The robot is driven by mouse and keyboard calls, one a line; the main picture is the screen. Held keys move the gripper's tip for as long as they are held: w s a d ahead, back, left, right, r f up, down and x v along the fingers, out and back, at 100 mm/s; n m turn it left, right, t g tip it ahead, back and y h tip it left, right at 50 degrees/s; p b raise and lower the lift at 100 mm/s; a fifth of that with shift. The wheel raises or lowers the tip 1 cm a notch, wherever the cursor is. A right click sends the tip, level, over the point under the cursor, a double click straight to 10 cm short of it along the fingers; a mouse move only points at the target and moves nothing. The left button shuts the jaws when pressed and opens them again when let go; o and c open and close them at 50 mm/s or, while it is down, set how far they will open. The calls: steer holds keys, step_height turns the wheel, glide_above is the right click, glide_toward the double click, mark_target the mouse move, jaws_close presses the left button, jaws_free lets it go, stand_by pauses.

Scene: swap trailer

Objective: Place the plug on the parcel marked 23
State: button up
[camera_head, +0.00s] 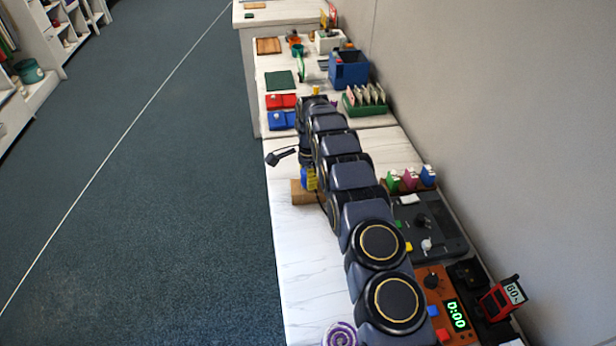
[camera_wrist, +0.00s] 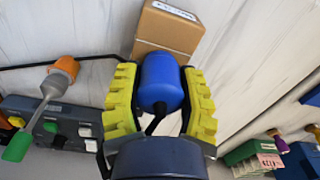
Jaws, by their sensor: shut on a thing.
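The plug (camera_wrist: 160,82) is a rounded blue body with a black cord. My gripper (camera_wrist: 158,76) is shut on it, with yellow fingers at both sides. In the head view the gripper (camera_head: 309,178) points down by the brown cardboard parcel (camera_head: 300,193), and the plug is mostly hidden. In the wrist view the parcel (camera_wrist: 166,36) lies just beyond the plug, which overlaps its near edge. I cannot tell whether they touch. A white label with dark print shows on the parcel, cut by the frame edge, and its number is not readable.
A dark control panel (camera_head: 430,235) and an orange timer box (camera_head: 447,305) stand right of my arm. Small coloured bottles (camera_head: 410,180) stand behind the panel. Red (camera_head: 281,101) and blue (camera_head: 282,121) boxes lie farther back. The white table (camera_head: 300,250) is clear in front of the parcel.

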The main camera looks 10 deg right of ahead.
steer(key=o, duration=1)
steer(key=shift+f, duration=0.1)
step_height(320, 180, up, 12)
steer(key=shift+r, duration=0.25)
steer(key=s+r+n, duration=0.4)
steer(key=s+r, duration=0.3)
steer(key=s, duration=0.3)
steer(key=s+r+n, duration=0.4)
steer(key=s+r, duration=0.3)
steer(key=s, duration=0.3)
steer(key=s+f+n+g, duration=0.1)
steer(key=s+n, duration=0.7)
steer(key=s, duration=1.8)
steer(key=shift+s+a+g, duration=0.15)
steer(key=shift+a+g, duration=0.15)
steer(key=shift+a, duration=0.05)
steer(key=shift+f, duration=0.1)
